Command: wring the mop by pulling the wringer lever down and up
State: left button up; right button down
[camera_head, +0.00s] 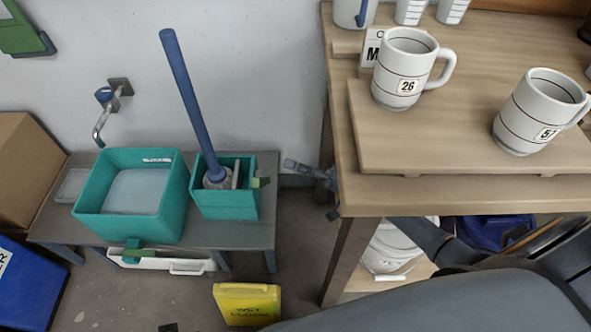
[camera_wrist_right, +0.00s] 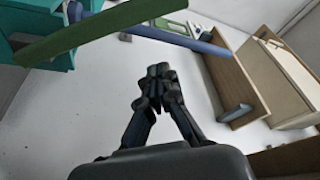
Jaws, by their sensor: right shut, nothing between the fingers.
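The mop stands in a small teal wringer bucket (camera_head: 226,207), its blue handle (camera_head: 186,95) leaning up and left and its grey head (camera_head: 217,178) down inside. The green wringer lever (camera_head: 260,182) sticks out at the bucket's right side. In the right wrist view a long green bar, seemingly the lever (camera_wrist_right: 100,32), crosses the upper left close to the camera. My right gripper (camera_head: 290,164) is to the right of the lever, apart from it, beside the table leg. Its fingers (camera_wrist_right: 156,76) are shut and empty. My left gripper is not in view.
A larger teal bucket (camera_head: 84,198) stands left of the wringer bucket on a low grey bench (camera_head: 205,235). A wooden table (camera_head: 450,190) with mugs is close on the right. A yellow floor sign (camera_head: 247,303) stands in front. A wall tap (camera_head: 104,110) is behind.

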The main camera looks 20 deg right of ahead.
aim_at(262, 181)
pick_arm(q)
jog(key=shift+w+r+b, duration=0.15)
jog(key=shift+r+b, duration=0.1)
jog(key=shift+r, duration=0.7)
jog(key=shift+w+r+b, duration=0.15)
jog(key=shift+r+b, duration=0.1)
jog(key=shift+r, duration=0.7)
pick_arm(e)
jog(key=w+a+f, duration=0.1)
jog(key=a, duration=0.5)
jog(key=shift+a, duration=0.1)
jog(key=shift+f, duration=0.1)
